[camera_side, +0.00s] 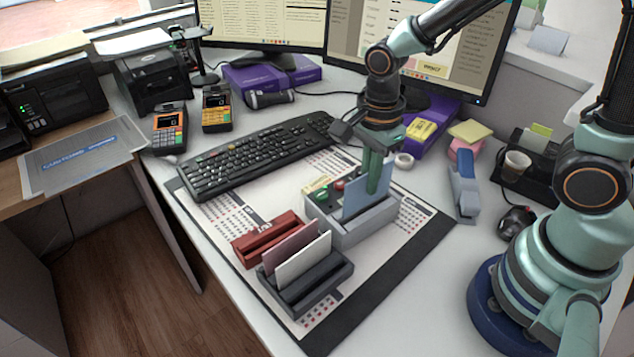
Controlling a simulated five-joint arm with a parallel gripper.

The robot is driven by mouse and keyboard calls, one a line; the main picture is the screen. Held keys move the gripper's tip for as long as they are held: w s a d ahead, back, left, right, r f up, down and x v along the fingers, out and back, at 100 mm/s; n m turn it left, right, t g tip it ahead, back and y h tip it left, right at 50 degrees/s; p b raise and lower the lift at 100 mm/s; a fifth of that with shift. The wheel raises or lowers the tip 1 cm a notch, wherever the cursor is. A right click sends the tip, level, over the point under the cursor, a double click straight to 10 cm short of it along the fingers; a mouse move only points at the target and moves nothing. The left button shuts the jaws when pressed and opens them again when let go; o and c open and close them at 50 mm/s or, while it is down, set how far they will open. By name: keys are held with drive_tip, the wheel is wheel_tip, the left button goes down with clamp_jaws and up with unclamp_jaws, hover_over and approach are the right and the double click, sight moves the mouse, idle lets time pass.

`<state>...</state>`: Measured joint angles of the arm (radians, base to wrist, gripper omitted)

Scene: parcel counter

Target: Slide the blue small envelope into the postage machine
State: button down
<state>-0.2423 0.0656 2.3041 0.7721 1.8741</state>
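The blue small envelope (356,200) stands upright, a little tilted, at the grey postage machine (372,234). Its lower edge meets the top of the machine at the slot; I cannot tell how deep it sits. My gripper (374,178) points down from above, with its green fingers shut on the upper part of the envelope. The fingers hide part of the envelope. The machine has green and red buttons on its top left.
A dark grey holder (318,287) with a white envelope (303,259) and a mauve envelope (288,246) stands in front left of the machine. A red holder (266,240) is beside it. The keyboard (258,152) lies behind. A blue stapler (464,186) is to the right.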

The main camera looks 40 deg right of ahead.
sight(366, 204)
drive_tip(key=shift+f, duration=2.05)
drive_tip(key=c, duration=1)
unclamp_jaws()
wheel_tip(366, 204, up, 12)
drive_tip(key=shift+r, duration=0.1)
